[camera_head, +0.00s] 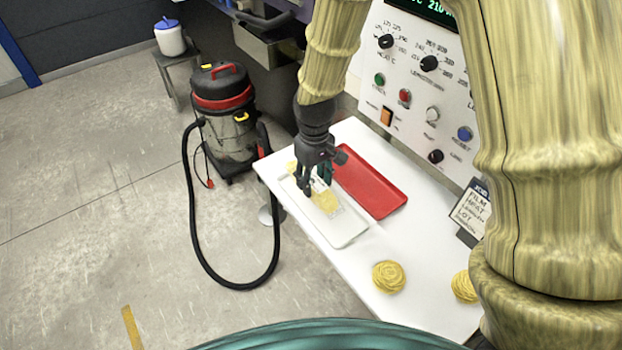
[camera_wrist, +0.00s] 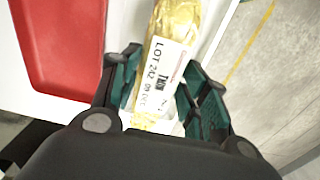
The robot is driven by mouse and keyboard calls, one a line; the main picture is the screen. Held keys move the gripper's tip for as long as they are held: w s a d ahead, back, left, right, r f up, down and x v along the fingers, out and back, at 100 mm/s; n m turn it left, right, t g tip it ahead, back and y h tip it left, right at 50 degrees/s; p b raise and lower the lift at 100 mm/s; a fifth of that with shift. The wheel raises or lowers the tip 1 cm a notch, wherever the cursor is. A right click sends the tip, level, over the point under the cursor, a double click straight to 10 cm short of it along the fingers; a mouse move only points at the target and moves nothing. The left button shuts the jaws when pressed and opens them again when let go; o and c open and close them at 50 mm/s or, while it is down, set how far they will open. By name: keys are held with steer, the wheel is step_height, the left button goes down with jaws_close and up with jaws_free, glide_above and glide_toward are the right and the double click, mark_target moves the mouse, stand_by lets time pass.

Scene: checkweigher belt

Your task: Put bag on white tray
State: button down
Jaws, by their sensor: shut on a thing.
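The bag (camera_wrist: 178,22) is a yellow pack with a white label reading LOT. In the wrist view my gripper (camera_wrist: 155,85) has its green-padded fingers on both sides of the bag's labelled part, shut on it. In the head view my gripper (camera_head: 318,186) points down over the white tray (camera_head: 343,236), and the yellow bag (camera_head: 326,203) shows below the fingers, within the tray's outline. I cannot tell whether the bag touches the tray floor. The fingers hide part of the bag.
A red tray (camera_head: 370,182) lies right beside the white one on the white table (camera_head: 420,262). Two yellow coiled bundles (camera_head: 388,276) sit nearer the front. A control panel (camera_head: 420,90) and a small sign (camera_head: 470,207) border the right. A vacuum cleaner (camera_head: 224,120) stands on the floor left.

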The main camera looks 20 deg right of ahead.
mark_target(314, 181)
steer(key=shift+f, duration=0.5)
steer(key=shift+f, duration=0.1)
steer(key=c, duration=0.7)
jaws_free()
steer(key=shift+c, duration=0.2)
steer(key=shift+r, duration=0.2)
step_height(314, 181, up, 12)
steer(key=b, duration=0.3)
steer(key=shift+f, duration=0.1)
